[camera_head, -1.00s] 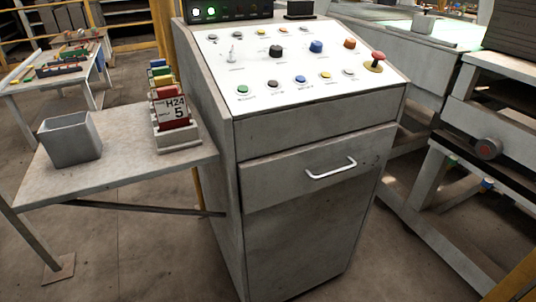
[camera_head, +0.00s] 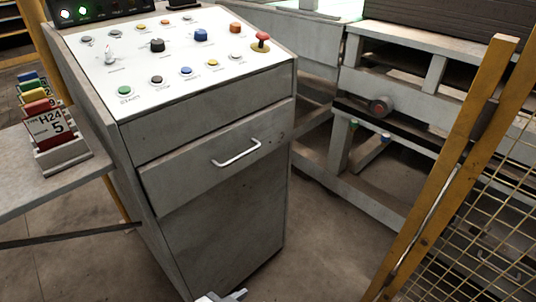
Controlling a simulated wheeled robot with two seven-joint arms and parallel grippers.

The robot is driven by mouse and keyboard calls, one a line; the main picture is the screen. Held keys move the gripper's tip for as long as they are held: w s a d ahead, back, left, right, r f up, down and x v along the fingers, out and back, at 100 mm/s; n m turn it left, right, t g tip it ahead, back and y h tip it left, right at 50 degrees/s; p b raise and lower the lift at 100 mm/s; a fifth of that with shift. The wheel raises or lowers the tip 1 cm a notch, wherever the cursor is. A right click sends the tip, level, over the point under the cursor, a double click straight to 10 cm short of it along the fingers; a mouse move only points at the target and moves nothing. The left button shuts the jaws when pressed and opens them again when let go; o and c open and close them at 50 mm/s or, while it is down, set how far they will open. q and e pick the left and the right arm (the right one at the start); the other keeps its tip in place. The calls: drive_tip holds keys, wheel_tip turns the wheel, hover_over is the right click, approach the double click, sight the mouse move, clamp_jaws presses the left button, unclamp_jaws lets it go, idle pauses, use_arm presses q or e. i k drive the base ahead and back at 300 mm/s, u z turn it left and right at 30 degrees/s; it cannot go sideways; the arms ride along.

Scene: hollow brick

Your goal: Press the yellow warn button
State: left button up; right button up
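The yellow button (camera_head: 213,62) in the front row of the sloped white control panel (camera_head: 140,68) has a small label below it that I cannot read. Another yellow button (camera_head: 140,25) is in the back row, with its label also unreadable. The front row also holds a green button (camera_head: 124,90), a dark one (camera_head: 156,79), a blue one (camera_head: 186,70) and a pale one (camera_head: 236,56). A grey tip, apparently of my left gripper (camera_head: 222,297), shows at the bottom edge, far below the panel. Its fingers are cut off. My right gripper is out of view.
A red mushroom button (camera_head: 262,40) stands at the panel's right corner. The grey cabinet (camera_head: 215,225) has a drawer with a white handle (camera_head: 237,152). A side table (camera_head: 75,178) with a card holder (camera_head: 60,155) is at left. A yellow mesh fence (camera_head: 440,180) stands at right.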

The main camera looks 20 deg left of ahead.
sight(212, 62)
drive_tip(key=z, duration=0.2)
drive_tip(key=k, duration=0.45)
drive_tip(key=u, duration=1.3)
drive_tip(key=i, duration=0.5)
drive_tip(key=u, duration=0.05)
